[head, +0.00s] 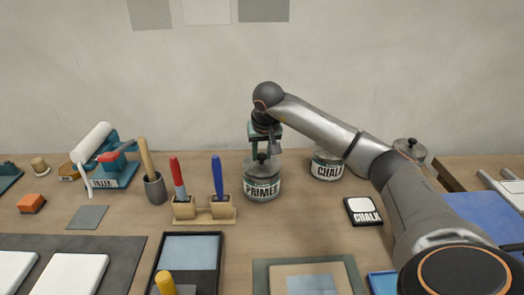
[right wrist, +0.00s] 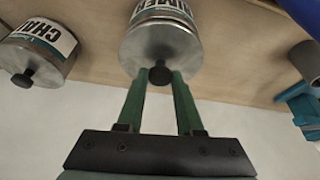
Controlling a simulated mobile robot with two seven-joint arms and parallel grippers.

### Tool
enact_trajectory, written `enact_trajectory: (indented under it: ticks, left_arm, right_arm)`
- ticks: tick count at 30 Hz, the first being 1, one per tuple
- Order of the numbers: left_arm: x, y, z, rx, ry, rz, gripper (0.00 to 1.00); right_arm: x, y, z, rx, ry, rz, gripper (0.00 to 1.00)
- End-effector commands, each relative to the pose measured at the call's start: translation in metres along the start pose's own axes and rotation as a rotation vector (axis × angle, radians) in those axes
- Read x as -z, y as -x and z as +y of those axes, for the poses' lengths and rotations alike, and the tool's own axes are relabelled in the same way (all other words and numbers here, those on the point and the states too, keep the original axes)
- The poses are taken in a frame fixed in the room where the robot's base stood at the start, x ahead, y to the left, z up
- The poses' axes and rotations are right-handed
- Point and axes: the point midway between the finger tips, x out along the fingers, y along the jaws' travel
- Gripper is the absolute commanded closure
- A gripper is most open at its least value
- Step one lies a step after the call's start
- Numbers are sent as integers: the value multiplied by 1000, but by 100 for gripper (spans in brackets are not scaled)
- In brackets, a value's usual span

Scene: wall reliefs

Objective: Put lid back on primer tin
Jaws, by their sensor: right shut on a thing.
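The primer tin (head: 262,188), a round metal can with a white and teal label, stands upright on the table in the middle of the head view. Its grey lid (right wrist: 165,48) with a black knob (right wrist: 160,75) is on top of the tin in the right wrist view; I cannot tell whether it is fully seated. My right gripper (right wrist: 158,78), with green fingers, is shut on the lid's knob, and it shows above the tin in the head view (head: 263,153). My left gripper is not in view.
A lidded chalk tin (head: 327,170) stands right of the primer tin, behind my right arm. A wooden holder (head: 204,209) with red and blue tools stands close on the left. Framed panels lie along the front.

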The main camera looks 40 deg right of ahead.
Motion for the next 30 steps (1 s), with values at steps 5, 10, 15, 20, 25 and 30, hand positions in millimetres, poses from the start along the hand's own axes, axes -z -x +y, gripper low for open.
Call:
enact_trajectory:
  ticks: [5, 10, 15, 20, 25, 30]
  left_arm:
    - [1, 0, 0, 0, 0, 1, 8]
    - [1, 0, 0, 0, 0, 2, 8]
    - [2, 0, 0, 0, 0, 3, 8]
    - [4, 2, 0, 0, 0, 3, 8]
    - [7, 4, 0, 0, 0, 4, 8]
    - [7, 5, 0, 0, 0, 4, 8]
  right_arm:
    - [0, 0, 0, 0, 0, 0, 100]
    - [0, 0, 0, 0, 0, 0, 100]
    - [0, 0, 0, 0, 0, 1, 100]
    - [0, 1, 0, 1, 0, 1, 100]
    - [0, 2, 0, 1, 0, 0, 100]
    - [0, 1, 0, 1, 0, 0, 100]
